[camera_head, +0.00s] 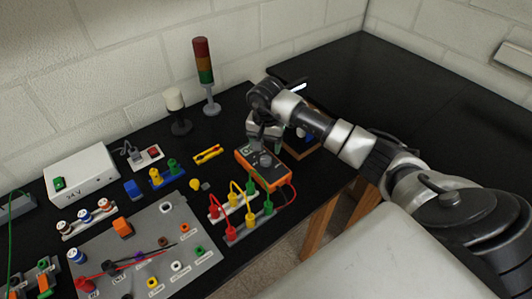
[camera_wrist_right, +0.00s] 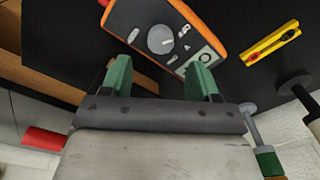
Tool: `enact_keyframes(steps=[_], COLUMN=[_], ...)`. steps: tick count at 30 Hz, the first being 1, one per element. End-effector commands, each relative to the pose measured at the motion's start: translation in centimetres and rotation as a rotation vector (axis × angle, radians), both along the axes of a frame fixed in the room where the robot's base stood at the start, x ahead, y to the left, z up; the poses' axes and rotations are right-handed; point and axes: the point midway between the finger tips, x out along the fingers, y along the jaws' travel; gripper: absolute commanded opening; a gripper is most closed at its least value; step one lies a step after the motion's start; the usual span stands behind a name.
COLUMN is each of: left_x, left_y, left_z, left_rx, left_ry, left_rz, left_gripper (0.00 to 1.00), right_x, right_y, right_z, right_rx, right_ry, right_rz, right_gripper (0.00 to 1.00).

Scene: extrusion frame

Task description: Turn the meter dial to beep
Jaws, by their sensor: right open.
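The orange and grey multimeter (camera_head: 262,168) lies on the black bench near its front edge, with leads plugged in at its lower right. In the right wrist view the meter (camera_wrist_right: 195,27) shows its round grey dial (camera_wrist_right: 161,39) and white markings around it. My right gripper (camera_head: 262,146) is above the far end of the meter and hides part of it. In the right wrist view its green fingertips (camera_wrist_right: 160,76) are spread apart with nothing between them, and the dial lies beyond them, apart from the fingers. My left gripper is not in view.
Red, yellow and green plug blocks (camera_head: 238,212) stand just left of the meter. Yellow tweezers (camera_head: 208,154) lie behind. A stack light (camera_head: 204,75) and a white-topped lamp (camera_head: 177,110) stand at the back. A grey panel (camera_head: 150,235) is at front left. The right bench is clear.

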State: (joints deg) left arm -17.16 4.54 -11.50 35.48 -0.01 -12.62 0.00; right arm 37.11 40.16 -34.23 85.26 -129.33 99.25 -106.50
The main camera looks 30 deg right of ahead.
Motion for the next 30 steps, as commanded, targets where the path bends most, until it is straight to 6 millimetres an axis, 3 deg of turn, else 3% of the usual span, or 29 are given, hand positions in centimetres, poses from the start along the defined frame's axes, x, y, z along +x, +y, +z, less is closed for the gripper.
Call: enact_keyframes(steps=[9,21,30], left_x=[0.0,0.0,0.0], left_y=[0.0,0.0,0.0], left_z=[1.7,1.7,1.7], left_rx=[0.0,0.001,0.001], left_ry=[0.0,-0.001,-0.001], left_rz=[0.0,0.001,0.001], left_gripper=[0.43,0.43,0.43], right_x=[0.0,0.0,0.0], right_y=[0.1,0.1,0.1], right_z=[-4.7,-5.6,-5.6], right_rx=[0.003,0.002,0.002], right_ry=[0.0,-0.002,-0.002], right_rz=[-0.001,0.0,0.0], right_gripper=[0.61,0.61,0.15])
